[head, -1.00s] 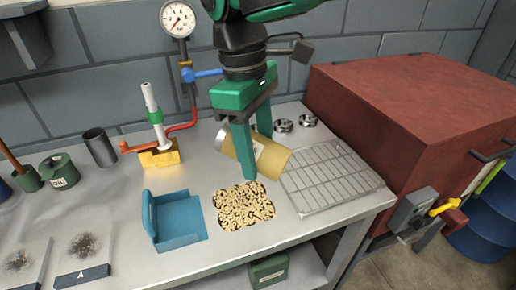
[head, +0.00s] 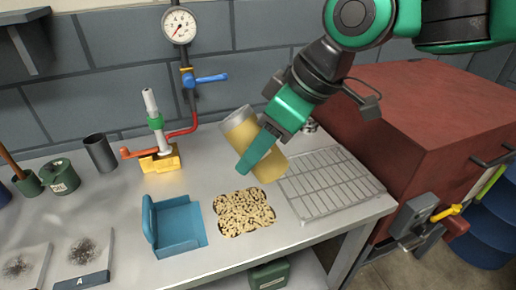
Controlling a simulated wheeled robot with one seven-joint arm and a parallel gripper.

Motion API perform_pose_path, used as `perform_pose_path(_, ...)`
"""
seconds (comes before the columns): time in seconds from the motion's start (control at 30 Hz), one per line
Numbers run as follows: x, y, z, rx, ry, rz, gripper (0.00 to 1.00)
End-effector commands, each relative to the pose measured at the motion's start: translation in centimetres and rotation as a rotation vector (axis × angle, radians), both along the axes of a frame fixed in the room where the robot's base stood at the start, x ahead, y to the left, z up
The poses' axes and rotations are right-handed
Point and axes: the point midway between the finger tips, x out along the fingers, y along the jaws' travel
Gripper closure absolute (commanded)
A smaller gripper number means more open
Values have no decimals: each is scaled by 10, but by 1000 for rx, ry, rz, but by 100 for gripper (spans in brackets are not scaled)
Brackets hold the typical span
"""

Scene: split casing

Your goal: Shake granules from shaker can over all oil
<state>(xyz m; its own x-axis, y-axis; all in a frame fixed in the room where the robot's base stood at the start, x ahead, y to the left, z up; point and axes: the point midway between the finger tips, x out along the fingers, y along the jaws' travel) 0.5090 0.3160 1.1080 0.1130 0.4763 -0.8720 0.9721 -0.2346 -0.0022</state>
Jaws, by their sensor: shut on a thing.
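My gripper (head: 262,150) is shut on the yellow shaker can (head: 275,170), which has a silvery grey end. The can is tilted, with its grey end up and to the left and its yellow end down and to the right. It is held above the table, just behind the oil patch. The oil patch (head: 244,212) lies on the table and is covered with pale granules, with dark spots showing between them. One gripper finger hides part of the can. I cannot see granules falling.
A blue dustpan-like tray (head: 178,222) stands left of the patch. A metal grate (head: 332,184) lies to the right, beside a large red box (head: 425,125). Dark powder piles (head: 82,252) lie at front left.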

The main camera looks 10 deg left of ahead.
Motion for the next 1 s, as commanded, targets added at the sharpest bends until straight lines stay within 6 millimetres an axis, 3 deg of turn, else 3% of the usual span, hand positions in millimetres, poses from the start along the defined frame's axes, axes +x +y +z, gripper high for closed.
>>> perform_pose_path(0.27,1,-1,3,100,-26,-1,83)
perform_pose_path(1.0,1,0,22,645,-157,-2,83)
